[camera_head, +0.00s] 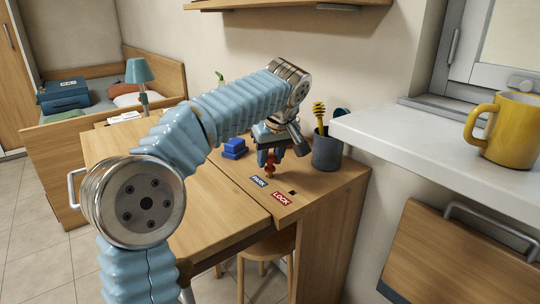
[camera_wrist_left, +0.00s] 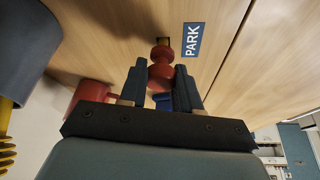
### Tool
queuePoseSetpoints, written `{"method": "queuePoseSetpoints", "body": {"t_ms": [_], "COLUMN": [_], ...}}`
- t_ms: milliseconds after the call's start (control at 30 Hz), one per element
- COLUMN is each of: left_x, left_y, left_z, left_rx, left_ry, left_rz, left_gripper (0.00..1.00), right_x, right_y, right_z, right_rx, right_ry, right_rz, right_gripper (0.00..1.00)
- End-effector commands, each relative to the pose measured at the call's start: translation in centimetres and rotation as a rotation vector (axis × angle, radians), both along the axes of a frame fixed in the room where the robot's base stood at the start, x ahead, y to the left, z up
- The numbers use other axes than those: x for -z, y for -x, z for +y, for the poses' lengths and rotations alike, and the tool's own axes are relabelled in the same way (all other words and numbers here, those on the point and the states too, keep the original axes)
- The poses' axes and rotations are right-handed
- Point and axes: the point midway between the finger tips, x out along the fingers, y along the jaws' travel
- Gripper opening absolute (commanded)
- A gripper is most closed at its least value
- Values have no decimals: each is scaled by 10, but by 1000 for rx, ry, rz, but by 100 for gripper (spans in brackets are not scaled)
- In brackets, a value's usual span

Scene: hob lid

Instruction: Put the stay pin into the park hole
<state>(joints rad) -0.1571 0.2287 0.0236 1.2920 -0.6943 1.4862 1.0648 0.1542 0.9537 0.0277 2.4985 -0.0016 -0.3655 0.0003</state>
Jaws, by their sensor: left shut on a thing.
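The red stay pin (camera_head: 270,168) is between the fingers of my left gripper (camera_head: 272,150), over the back right of the wooden table (camera_head: 215,205). In the left wrist view the pin (camera_wrist_left: 161,70) shows a rounded knob between the two dark fingers of my left gripper (camera_wrist_left: 160,78). The PARK label (camera_head: 259,181) and red LOCK label (camera_head: 281,198) lie in front, with the lock hole (camera_head: 292,192) open. My right gripper is not in view.
A dark grey cup (camera_head: 327,151) with a yellow brush (camera_head: 319,113) stands close to the right of the gripper. Blue blocks (camera_head: 234,148) lie to its left. A white counter (camera_head: 430,138) with a yellow mug (camera_head: 508,130) is at the right. The table's front left is clear.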

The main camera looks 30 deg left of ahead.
Motion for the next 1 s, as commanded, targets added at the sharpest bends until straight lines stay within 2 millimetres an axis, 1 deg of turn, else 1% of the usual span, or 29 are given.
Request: {"method": "queuePoseSetpoints", "body": {"t_ms": [700, 733, 900, 1000], "left_x": [19, 18, 18, 18], "left_y": [0, 0, 0, 0], "left_z": [0, 0, 0, 0], "left_rx": [0, 0, 0, 0], "left_ry": [0, 0, 0, 0], "left_rz": [0, 0, 0, 0], "left_gripper": [3, 35, 61, 62], "right_x": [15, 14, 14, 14], "right_y": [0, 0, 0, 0], "right_z": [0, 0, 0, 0], "right_rx": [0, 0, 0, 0], "right_ry": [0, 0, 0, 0], "right_rz": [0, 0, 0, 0], "right_gripper": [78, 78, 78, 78]}}
